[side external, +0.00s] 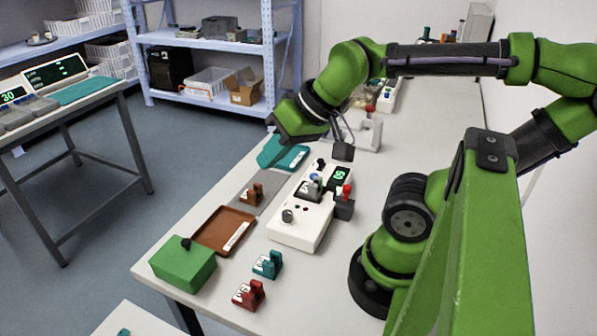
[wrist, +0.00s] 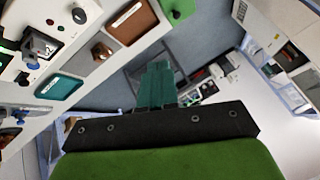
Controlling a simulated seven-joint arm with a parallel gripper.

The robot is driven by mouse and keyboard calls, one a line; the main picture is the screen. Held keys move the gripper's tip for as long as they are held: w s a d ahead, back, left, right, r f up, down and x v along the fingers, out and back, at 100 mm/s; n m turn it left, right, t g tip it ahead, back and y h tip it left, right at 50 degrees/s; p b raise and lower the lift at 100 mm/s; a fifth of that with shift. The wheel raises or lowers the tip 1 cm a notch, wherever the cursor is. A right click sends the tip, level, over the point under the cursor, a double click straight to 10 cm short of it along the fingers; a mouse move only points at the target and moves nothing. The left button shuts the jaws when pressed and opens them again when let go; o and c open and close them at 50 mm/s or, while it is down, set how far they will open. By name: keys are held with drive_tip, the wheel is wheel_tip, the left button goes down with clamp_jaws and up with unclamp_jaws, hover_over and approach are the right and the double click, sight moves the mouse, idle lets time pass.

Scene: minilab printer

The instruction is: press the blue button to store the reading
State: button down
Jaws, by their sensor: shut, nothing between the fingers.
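The white device (side external: 291,226) stands on the white table. A small blue button (side external: 313,177) shows on its far part, left of the green display (side external: 341,174) and partly hemmed in by a grey-and-black fixture (side external: 310,188). My gripper (side external: 268,153), with teal fingers, is above and beyond the device to the left, near the teal tray (side external: 294,158). Its fingers also show in the wrist view (wrist: 157,68), together and empty. They are apart from the blue button.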

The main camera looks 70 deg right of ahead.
drive_tip(key=shift+d, duration=0.15)
drive_tip(key=m+g+y, duration=0.3)
drive_tip(key=m+y, duration=0.3)
drive_tip(key=m, duration=2.2)
hover_over(316, 173)
wheel_tip(316, 173, down, 9)
drive_tip(key=shift+f, duration=0.1)
drive_tip(key=shift+f, duration=0.15)
drive_tip(key=shift+s+f, duration=0.1)
drive_tip(key=shift+f, duration=4.2)
